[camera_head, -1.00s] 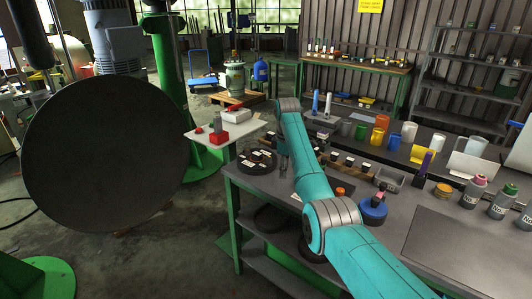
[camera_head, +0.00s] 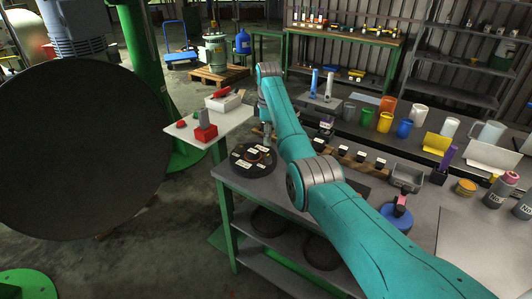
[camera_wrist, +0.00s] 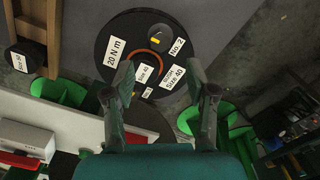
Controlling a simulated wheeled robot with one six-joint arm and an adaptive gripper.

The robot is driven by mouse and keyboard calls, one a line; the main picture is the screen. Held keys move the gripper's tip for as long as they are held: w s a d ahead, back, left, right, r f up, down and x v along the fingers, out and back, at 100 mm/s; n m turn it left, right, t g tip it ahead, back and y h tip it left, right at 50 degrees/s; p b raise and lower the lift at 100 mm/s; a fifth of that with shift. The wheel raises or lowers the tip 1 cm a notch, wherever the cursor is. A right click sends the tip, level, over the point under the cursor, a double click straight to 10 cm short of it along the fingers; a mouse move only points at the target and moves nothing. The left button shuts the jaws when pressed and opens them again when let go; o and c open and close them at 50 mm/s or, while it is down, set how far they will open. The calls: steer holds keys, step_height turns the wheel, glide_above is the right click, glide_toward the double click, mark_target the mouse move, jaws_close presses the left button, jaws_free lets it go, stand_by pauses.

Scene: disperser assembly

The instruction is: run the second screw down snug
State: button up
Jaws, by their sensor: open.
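A dark round disc (camera_head: 240,171) with white labels lies at the left end of the grey workbench. In the wrist view the disc (camera_wrist: 112,22) carries labels reading "20 N m", "No. 2" and "Size 40", an orange-red ring (camera_wrist: 156,50) and a dark round knob (camera_wrist: 160,35). My gripper (camera_wrist: 160,80) is open, with its two fingers apart over the disc's near edge and nothing seen between them. In the head view my gripper (camera_head: 266,128) is small and partly hidden by the arm, just beyond the disc. I cannot make out either screw.
A wooden rack (camera_head: 350,157) with several dark blocks stands right of the disc. A white side table (camera_head: 236,118) with red parts is at the left. Cups and a grey bin (camera_head: 407,177) are at the right. A large dark disc (camera_head: 70,160) fills the left foreground.

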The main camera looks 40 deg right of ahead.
mark_target(268, 157)
step_height(268, 157, down, 9)
steer(key=shift+f, duration=0.1)
stand_by(0.3)
jaws_close()
